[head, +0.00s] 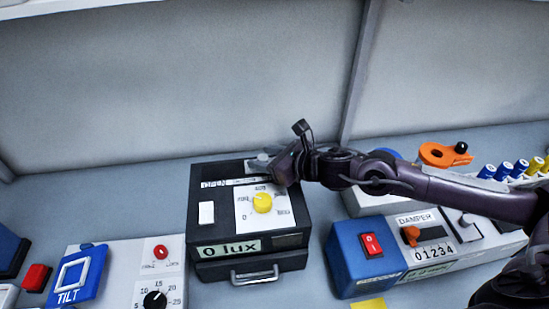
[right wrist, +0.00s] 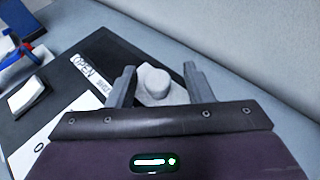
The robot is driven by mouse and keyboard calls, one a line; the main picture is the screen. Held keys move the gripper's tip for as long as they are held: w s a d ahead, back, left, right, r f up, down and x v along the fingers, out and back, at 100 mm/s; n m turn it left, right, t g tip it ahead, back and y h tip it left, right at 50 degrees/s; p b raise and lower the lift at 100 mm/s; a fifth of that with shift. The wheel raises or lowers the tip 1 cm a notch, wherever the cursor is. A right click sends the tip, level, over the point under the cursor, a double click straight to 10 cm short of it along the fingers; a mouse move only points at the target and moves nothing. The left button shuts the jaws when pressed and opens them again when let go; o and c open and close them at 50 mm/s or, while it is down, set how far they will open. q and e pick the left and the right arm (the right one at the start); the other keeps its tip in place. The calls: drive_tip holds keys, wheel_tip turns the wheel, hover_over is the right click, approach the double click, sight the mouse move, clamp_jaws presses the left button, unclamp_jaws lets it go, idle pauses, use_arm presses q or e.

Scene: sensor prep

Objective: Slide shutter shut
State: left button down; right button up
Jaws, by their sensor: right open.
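The black light box (head: 205,222) stands on the bench with a "0 lux" readout on its front. Its top has a strip marked "OPEN" at the left end, which also shows in the right wrist view (right wrist: 85,67). A grey shutter knob (head: 261,158) is at the back of the top, right of that word. My right gripper (head: 275,168) is low over the back right of the box. In the right wrist view its fingers (right wrist: 159,76) are open, with the round grey knob (right wrist: 154,80) between them. Contact cannot be told. My left gripper is out of view.
The box top also has a yellow dial (head: 262,203) and a white rocker switch (head: 207,213); a handle (head: 254,276) is in front. A tilt panel (head: 75,275) is at left. A damper unit (head: 350,260) and an orange part (head: 440,155) are at right.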

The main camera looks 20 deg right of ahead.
drive_tip(key=b+v, duration=0.1)
drive_tip(key=v, duration=0.2)
drive_tip(key=b+v, duration=0.1)
drive_tip(key=v, duration=0.2)
drive_tip(key=shift+d+f, duration=0.15)
drive_tip(key=shift+f, duration=0.1)
drive_tip(key=shift+v, duration=0.8)
